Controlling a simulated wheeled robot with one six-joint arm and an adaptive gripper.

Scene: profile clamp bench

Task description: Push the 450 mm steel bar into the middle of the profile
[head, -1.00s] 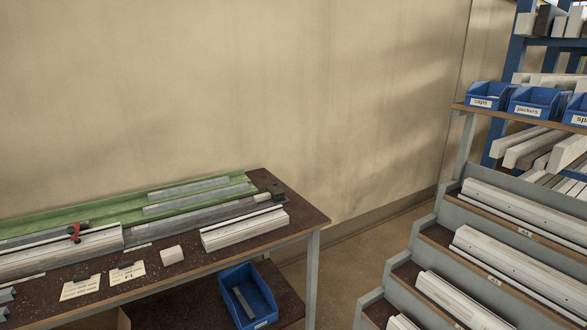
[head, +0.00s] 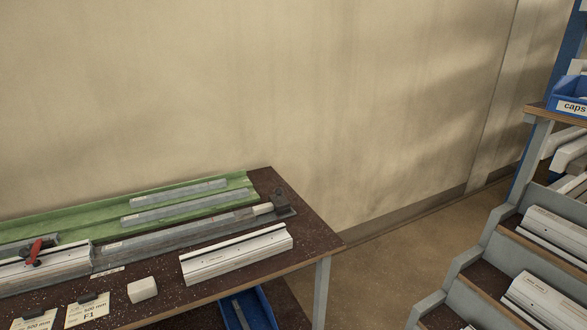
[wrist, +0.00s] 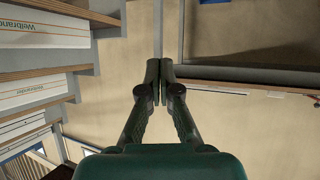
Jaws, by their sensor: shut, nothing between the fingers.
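In the head view, two grey bars lie on a green mat (head: 70,217) at the back of the bench: a shorter one (head: 180,191) and a longer one (head: 185,208). I cannot tell which bar is 450 mm. A pale profile (head: 50,270) lies at the left with a red-handled clamp (head: 35,250) at it. A second pale profile (head: 236,255) lies at the bench's front right. My gripper (wrist: 160,66), in the wrist view, is shut and empty, away from the bench top.
A small white block (head: 142,289) and label cards (head: 88,312) lie near the front. A blue bin (head: 248,310) sits below the bench. A stepped rack (head: 490,250) with pale profiles stands at the right, with floor between. In the wrist view the rack (wrist: 80,70) is at left.

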